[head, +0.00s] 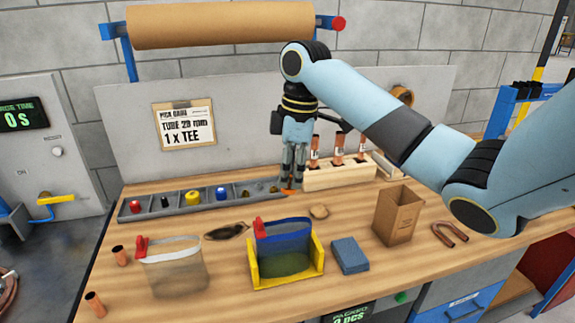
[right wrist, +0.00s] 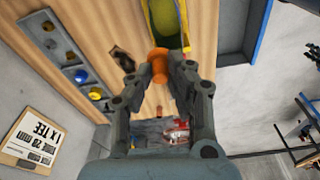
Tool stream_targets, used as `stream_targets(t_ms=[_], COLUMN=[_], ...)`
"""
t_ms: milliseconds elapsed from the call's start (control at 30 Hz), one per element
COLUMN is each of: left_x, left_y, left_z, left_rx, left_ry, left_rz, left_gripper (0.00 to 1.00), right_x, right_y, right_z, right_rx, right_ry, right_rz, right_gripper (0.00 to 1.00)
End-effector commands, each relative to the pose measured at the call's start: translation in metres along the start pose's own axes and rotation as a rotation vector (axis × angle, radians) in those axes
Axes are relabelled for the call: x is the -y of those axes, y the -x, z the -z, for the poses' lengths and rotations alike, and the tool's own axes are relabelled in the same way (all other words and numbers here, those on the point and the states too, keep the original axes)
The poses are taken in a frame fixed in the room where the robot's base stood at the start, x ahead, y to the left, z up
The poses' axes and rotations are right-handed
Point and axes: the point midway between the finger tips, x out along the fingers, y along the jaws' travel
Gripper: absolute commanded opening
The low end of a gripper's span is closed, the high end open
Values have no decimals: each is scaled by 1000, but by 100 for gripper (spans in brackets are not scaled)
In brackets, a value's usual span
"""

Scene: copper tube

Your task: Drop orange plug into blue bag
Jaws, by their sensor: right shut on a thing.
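The orange plug (right wrist: 158,68) is between the fingertips of my right gripper (right wrist: 158,78) in the right wrist view. In the head view the right gripper (head: 291,184) points down just beyond the right end of the parts tray, with a bit of the plug (head: 286,191) at its tips. The blue bag (head: 284,233), clear with a blue band and a red clip, stands open in a yellow holder (head: 290,279), in front of the gripper and apart from it. My left gripper is not in view.
The grey parts tray (head: 158,211) holds red, black, blue and yellow pieces. A wooden block (head: 340,176) with copper tubes stands right of the gripper. A white-banded bag (head: 175,268), a blue block (head: 350,255), a cardboard box (head: 397,215) and a copper bend (head: 449,236) stand around the holder.

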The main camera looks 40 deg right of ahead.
Motion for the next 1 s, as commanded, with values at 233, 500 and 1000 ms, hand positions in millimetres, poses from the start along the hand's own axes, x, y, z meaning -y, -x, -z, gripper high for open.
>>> stream_targets(t_ms=[233, 500, 1000], left_x=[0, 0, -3], left_y=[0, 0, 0], left_z=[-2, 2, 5], left_rx=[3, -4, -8], left_ry=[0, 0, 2], left_rz=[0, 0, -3], left_gripper=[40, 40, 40], right_x=[0, 0, 0], right_y=[-29, -39, -39], right_z=[-3, -5, -5], right_rx=[0, 0, 0], right_ry=[-1, 1, 0], right_rz=[2, 1, 0], right_gripper=[6, 6, 44])
